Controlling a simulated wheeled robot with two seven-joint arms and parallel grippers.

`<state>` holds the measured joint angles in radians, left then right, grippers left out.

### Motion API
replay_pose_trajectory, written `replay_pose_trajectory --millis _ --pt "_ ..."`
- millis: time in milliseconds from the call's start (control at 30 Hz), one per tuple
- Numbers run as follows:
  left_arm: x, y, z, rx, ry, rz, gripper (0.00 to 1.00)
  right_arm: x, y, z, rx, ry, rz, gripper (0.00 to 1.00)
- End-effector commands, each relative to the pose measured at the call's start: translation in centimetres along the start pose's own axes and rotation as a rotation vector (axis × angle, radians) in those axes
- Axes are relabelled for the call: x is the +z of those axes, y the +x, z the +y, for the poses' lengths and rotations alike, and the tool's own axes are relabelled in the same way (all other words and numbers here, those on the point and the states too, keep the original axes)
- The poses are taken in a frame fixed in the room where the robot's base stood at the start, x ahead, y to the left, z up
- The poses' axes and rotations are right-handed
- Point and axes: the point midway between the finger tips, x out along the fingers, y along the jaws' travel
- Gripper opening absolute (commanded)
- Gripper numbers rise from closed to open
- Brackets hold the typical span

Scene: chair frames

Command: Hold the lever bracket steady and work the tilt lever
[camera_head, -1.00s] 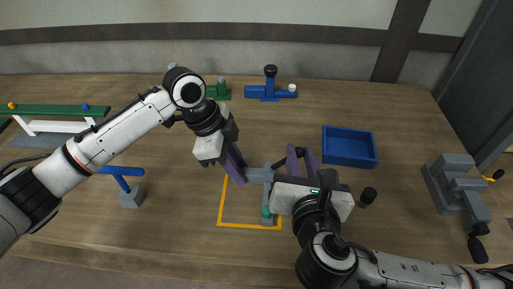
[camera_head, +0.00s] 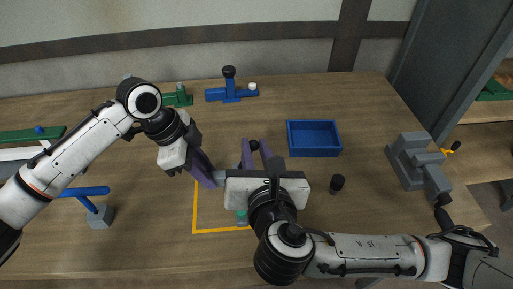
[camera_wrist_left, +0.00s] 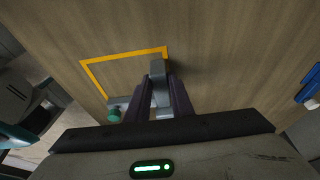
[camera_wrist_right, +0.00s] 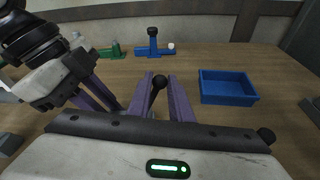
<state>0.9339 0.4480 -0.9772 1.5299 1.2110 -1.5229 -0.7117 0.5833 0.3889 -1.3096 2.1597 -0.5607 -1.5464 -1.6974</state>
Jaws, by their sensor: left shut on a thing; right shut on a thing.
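The grey lever bracket (camera_head: 219,175) stands at the yellow outline on the table, partly hidden by my right gripper. It also shows in the left wrist view (camera_wrist_left: 161,100), with a green knob (camera_wrist_left: 113,115) beside it. My left gripper (camera_head: 211,181) is shut on the bracket, its purple fingers on either side of the grey part. My right gripper (camera_head: 255,146) is shut on the tilt lever. The lever's black ball knob (camera_wrist_right: 160,82) shows between its fingers in the right wrist view; the lower lever is hidden.
A blue tray (camera_head: 314,139) lies to the right. A black cylinder (camera_head: 337,183) stands in front of it. A grey vise (camera_head: 415,160) is at the right edge. Blue (camera_head: 229,93) and green (camera_head: 178,98) fixtures stand behind. A blue T-handle (camera_head: 86,191) is at left.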

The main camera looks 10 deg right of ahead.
Motion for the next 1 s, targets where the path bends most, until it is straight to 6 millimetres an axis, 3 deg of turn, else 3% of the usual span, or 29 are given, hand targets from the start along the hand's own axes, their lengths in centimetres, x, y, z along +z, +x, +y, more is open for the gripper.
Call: replay_pose_trajectory --millis 400,1000 --pt "0.4 0.4 0.0 0.000 -0.005 -0.008 0.00 -0.4 -0.2 2.7 0.010 -0.001 0.013 0.07" --pt "0.4 0.3 0.0 0.000 -0.006 -0.008 0.00 -0.4 -0.1 3.9 0.009 0.001 0.009 0.07"
